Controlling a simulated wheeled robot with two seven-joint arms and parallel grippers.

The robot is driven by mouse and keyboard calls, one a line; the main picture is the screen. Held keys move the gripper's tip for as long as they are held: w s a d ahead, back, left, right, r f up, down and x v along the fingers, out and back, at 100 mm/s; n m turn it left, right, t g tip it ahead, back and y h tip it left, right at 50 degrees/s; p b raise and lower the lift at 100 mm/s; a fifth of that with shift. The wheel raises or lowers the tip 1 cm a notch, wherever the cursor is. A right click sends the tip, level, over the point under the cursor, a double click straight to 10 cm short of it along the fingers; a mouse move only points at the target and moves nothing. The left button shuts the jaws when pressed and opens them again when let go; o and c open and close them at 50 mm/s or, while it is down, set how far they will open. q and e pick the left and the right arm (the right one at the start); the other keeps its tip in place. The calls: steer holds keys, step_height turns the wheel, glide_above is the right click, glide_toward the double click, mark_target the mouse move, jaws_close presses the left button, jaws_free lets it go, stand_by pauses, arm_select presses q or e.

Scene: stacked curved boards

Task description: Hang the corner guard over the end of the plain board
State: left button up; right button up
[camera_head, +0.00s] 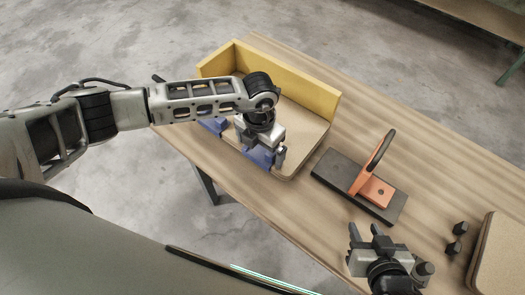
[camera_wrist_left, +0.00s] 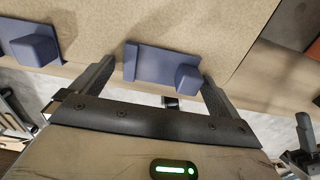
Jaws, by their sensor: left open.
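A blue corner guard (camera_head: 258,156) sits at the front edge of a tan board (camera_head: 312,128). It also shows in the left wrist view (camera_wrist_left: 150,66), between the two fingers. My left gripper (camera_head: 265,150) is open above this guard, with a finger on either side; contact cannot be told. A second blue guard (camera_head: 213,125) sits farther left on the same edge, partly hidden by my arm, and shows in the left wrist view (camera_wrist_left: 28,42). Another tan board (camera_head: 503,258) lies at the right picture edge. My right gripper (camera_head: 365,232) is open and empty near the table's front edge.
A yellow L-shaped fence (camera_head: 290,80) stands behind the left tan board. A dark plate (camera_head: 336,172) with an orange bracket (camera_head: 374,190) and upright dark loop stands mid-table. Small black blocks (camera_head: 457,238) lie beside the right board. Bare wooden table (camera_head: 430,165) lies behind them.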

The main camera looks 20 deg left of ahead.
arm_select(q)
steer(key=c, duration=0.9)
